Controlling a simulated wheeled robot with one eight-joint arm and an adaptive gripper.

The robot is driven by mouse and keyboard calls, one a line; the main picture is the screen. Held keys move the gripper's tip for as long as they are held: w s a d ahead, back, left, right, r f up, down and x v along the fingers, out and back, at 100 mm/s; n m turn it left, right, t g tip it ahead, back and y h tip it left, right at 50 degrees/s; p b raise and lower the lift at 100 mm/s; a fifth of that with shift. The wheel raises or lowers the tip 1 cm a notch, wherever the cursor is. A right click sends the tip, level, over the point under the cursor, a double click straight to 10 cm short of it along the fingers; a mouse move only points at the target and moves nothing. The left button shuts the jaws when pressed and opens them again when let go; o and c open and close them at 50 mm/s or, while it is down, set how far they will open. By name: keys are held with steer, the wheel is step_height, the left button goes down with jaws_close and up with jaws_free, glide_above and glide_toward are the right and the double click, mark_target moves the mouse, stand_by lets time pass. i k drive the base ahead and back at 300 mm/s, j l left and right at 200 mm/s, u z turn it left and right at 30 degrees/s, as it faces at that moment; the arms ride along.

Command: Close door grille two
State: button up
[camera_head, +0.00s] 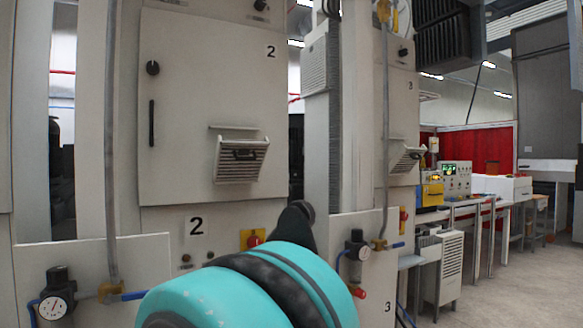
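My teal and black arm rises from the bottom middle. A dark end part (295,222), perhaps my gripper, shows below and right of the grille, apart from it in the picture. Its fingers cannot be made out, nor whether they hold anything.
A black knob (152,68) and a vertical black handle (151,123) are on door two's left side. A similar grille (405,158) is on cabinet three. A red button on a yellow plate (253,240) and pressure gauges (54,307) are below. Open floor (510,280) lies right.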

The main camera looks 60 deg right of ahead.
mark_target(235, 162)
steer(key=z, duration=1.5)
steer(key=k+z, duration=0.1)
steer(key=k, duration=0.25)
